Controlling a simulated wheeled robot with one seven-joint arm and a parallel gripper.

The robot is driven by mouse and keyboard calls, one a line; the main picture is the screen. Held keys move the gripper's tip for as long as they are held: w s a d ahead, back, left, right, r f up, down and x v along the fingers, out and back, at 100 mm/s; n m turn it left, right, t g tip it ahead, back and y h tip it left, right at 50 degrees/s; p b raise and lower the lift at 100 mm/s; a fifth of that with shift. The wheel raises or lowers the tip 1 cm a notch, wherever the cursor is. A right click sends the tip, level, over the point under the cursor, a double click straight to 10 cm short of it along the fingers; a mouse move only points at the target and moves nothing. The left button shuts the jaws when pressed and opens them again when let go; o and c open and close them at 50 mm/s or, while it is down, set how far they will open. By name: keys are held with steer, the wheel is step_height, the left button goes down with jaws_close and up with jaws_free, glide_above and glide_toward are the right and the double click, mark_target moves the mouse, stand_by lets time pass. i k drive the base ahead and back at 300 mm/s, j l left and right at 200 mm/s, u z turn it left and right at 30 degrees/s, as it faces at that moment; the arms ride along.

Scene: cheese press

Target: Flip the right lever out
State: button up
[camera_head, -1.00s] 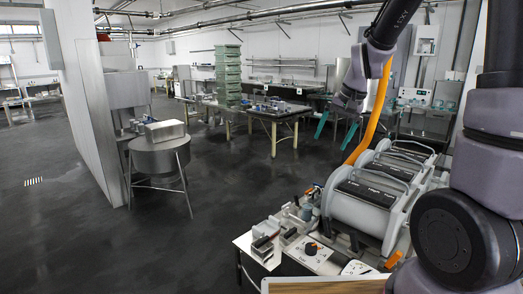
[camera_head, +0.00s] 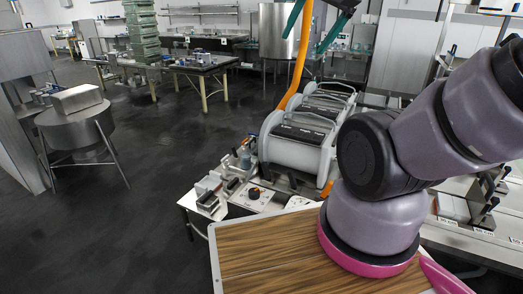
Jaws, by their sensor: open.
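My gripper (camera_head: 303,44) shows at the top of the picture.
A grey-white machine with drums and handles (camera_head: 291,143) stands ahead, an orange hose (camera_head: 296,84) above it. A bench with small devices (camera_head: 187,203) is in front of it. Dark floor (camera_head: 135,190) between is open.

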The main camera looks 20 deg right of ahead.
mark_target(293, 181)
steer(key=j+z, duration=0.45)
steer(key=k+j+z, duration=0.2)
steer(key=j+z, duration=0.25)
steer(key=j, duration=0.15)
